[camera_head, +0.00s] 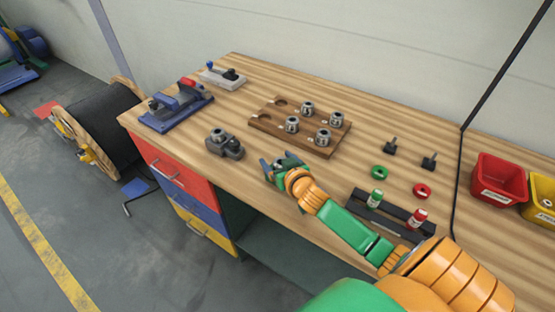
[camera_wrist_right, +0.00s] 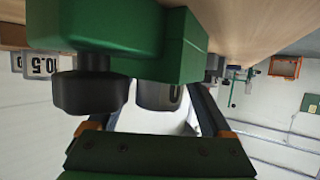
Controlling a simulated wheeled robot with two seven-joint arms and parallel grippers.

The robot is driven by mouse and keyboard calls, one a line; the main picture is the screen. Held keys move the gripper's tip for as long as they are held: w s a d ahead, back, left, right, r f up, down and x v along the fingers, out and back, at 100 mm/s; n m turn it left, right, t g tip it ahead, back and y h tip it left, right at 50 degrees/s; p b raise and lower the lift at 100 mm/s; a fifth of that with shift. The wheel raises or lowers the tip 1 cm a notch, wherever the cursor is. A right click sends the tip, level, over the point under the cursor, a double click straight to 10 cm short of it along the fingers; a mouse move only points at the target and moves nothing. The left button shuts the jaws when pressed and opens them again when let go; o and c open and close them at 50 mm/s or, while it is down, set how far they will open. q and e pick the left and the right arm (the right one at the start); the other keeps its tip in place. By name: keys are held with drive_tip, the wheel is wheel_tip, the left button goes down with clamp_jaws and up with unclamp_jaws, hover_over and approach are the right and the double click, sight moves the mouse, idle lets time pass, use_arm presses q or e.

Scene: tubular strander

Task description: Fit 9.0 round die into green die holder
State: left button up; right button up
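My right gripper (camera_head: 280,161) is low over the wooden bench, in front of the die rack and right of a grey clamp-like block (camera_head: 224,143). Its two dark fingers look apart, but I cannot tell whether something is between them. In the right wrist view, the picture is upside down; a dark cylinder marked with a "0" (camera_wrist_right: 174,96) shows between the fingers, partly hidden by a large green block (camera_wrist_right: 110,30) close to the camera. Several metal dies stand in the rack (camera_head: 262,124). A die labelled 10.5 (camera_wrist_right: 40,65) shows at left. A green ring (camera_head: 380,172) lies on the bench.
A red ring (camera_head: 422,190) lies farther right. A black stand (camera_head: 393,218) holds a green and a red bottle. Two small black pegged pieces (camera_head: 390,147) stand behind. A blue tool (camera_head: 176,106) sits at the left end; a red bin (camera_head: 499,180) is at right.

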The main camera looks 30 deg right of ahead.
drive_tip(key=shift+r, duration=0.3)
drive_tip(key=v, duration=1.2)
drive_tip(key=shift+p, duration=0.4)
